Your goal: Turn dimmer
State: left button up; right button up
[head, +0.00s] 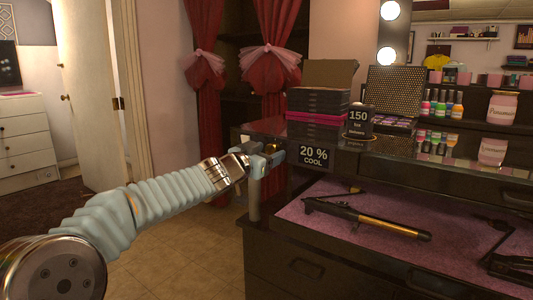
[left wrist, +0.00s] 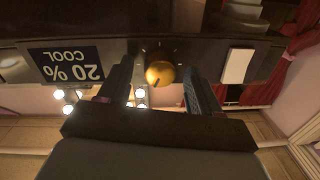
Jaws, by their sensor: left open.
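The dimmer is a round golden knob (left wrist: 160,73) with a dark mark on its face, set on the dark front of the counter. Tick marks show around it in the left wrist view. My left gripper (head: 272,157) is open at the counter's front corner, beside the 20 % COOL sign (head: 314,157). In the left wrist view the two fingers (left wrist: 158,88) stand on either side of the knob, with gaps between; nothing is gripped. In the head view the knob is mostly hidden by the gripper. My right gripper is not in view.
A pale rectangular plate (left wrist: 238,66) sits beside the knob on the counter front.

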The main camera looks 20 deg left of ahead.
pick_arm(q)
jog(key=c, duration=1)
jog(key=shift+c, duration=0.2)
jog(key=shift+m, duration=0.3)
jog(key=m, duration=0.3)
jog(key=shift+f+m+b, duration=0.1)
jog(key=shift+m+b, duration=0.25)
jog(key=shift+m, duration=0.05)
jog(key=m, duration=0.4)
jog(key=shift+a+m+b, duration=0.1)
jog(key=shift+m+b, duration=0.2)
jog(key=shift+b, duration=0.05)
jog(key=m, duration=0.4)
jog(key=shift+m+h, duration=0.3)
jog(key=shift+h, duration=0.1)
jog(key=shift+m+b, duration=0.45)
jog(key=shift+m, duration=1.55)
